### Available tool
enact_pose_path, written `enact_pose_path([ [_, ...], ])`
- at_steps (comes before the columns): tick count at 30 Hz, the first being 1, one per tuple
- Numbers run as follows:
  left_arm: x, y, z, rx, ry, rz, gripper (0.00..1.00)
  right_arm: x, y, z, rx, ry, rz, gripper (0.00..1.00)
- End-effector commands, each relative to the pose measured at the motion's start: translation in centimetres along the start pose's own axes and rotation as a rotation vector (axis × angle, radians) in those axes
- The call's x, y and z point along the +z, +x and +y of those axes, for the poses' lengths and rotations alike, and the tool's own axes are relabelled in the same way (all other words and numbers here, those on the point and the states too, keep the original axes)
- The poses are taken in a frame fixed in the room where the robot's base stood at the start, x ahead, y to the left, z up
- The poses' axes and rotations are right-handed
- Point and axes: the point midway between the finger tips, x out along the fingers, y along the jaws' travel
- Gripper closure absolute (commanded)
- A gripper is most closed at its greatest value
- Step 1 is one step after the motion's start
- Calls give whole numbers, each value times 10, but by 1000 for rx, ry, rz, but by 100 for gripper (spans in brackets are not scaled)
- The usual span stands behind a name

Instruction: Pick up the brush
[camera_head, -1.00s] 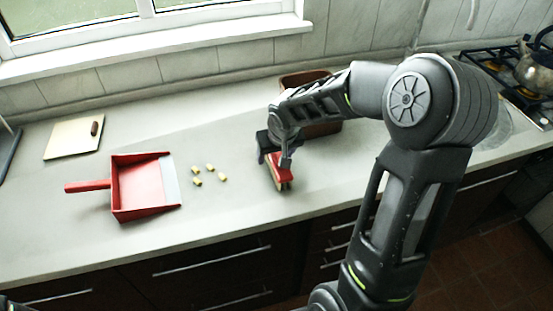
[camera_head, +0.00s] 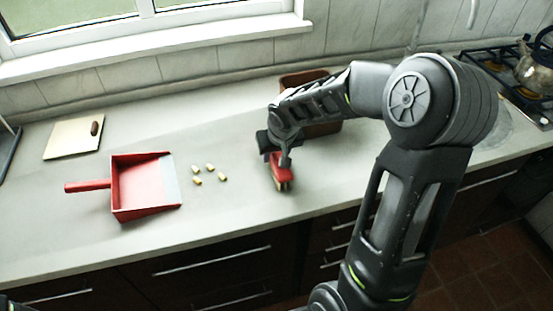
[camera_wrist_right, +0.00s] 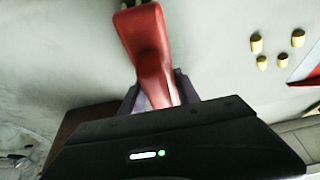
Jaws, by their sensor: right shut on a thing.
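The brush (camera_head: 280,177) is red with a pale bristle edge below. It is at the middle of the counter in the head view, right of the small yellowish pieces. My right gripper (camera_head: 275,150) is over it and shut on it. In the right wrist view the red brush (camera_wrist_right: 147,45) runs up from between the fingers (camera_wrist_right: 158,95). The fingers hide part of it. I cannot tell for sure whether the bristles touch the counter. My left gripper is not in view.
A red dustpan (camera_head: 140,188) lies left on the grey counter (camera_head: 235,245). Several yellowish pieces (camera_head: 209,167) lie beside it. A brown container (camera_head: 318,128) stands behind my right gripper. A cutting board (camera_head: 72,138) with a brown item is far left. A kettle (camera_head: 537,68) stands on the stove at right.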

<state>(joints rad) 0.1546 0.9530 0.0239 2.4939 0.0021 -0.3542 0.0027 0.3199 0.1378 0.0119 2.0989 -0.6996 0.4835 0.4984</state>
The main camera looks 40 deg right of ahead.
Motion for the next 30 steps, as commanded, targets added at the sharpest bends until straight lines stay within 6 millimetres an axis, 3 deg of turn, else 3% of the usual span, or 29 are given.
enact_pose_path([
  [14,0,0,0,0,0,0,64,-4,-8,0,0,1,4,100],
  [30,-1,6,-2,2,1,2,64,-37,-88,0,0,0,3,100],
])
